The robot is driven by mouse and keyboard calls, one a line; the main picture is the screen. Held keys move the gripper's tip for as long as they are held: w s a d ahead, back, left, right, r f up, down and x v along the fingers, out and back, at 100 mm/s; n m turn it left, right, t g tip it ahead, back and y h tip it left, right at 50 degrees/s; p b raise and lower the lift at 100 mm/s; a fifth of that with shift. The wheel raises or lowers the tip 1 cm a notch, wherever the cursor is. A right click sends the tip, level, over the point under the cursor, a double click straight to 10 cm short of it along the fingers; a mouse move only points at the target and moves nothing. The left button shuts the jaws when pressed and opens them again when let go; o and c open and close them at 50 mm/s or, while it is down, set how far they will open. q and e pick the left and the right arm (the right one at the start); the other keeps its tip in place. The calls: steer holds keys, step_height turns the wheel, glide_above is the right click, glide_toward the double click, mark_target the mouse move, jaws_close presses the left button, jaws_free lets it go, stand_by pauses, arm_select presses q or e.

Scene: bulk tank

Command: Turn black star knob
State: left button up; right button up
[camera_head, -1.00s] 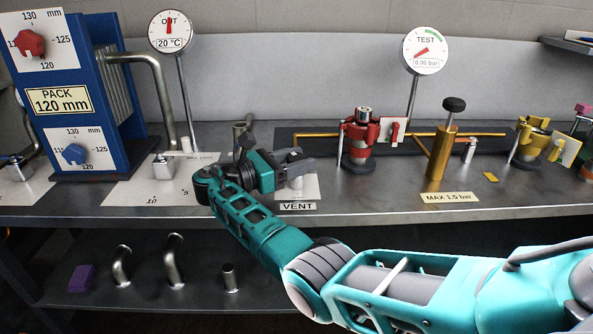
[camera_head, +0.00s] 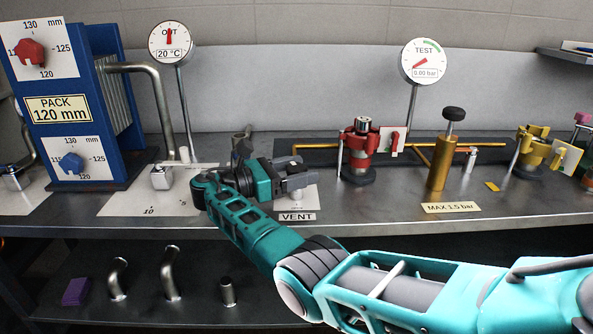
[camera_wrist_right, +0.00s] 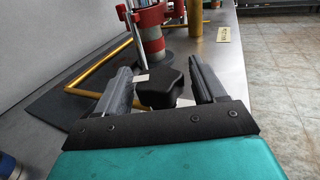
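The black star knob (camera_wrist_right: 162,90) shows in the right wrist view between the two fingers of my right gripper (camera_wrist_right: 159,65). The fingers stand apart, one on each side of it, with a narrow gap at least on the left; contact on the right is hard to judge. In the head view my right gripper (camera_head: 292,172) is over the white plate behind the VENT label (camera_head: 297,217), and the knob there is largely hidden by the fingers. The TEST gauge (camera_head: 424,62) reads 0.00 bar. My left gripper is out of view.
A red valve (camera_head: 360,145) stands right of my gripper, with a brass cylinder (camera_head: 442,165) with a black cap farther right. A blue plate pack (camera_head: 65,100) and an OUT gauge (camera_head: 170,40) are at left. Brass pipes run behind on a dark strip.

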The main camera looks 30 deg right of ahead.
mark_target(296, 167)
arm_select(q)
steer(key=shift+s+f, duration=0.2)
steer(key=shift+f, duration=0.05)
arm_select(e)
steer(key=shift+a+r, duration=0.1)
steer(key=shift+r, duration=0.05)
step_height(296, 167, up, 6)
steer(key=shift+f+p, duration=0.15)
steer(key=shift+p, duration=1.05)
arm_select(q)
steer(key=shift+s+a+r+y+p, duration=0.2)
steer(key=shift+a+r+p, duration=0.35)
steer(key=shift+p, duration=0.1)
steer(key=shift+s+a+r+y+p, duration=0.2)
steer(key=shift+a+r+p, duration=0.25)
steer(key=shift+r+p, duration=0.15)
arm_select(e)
step_height(296, 167, up, 14)
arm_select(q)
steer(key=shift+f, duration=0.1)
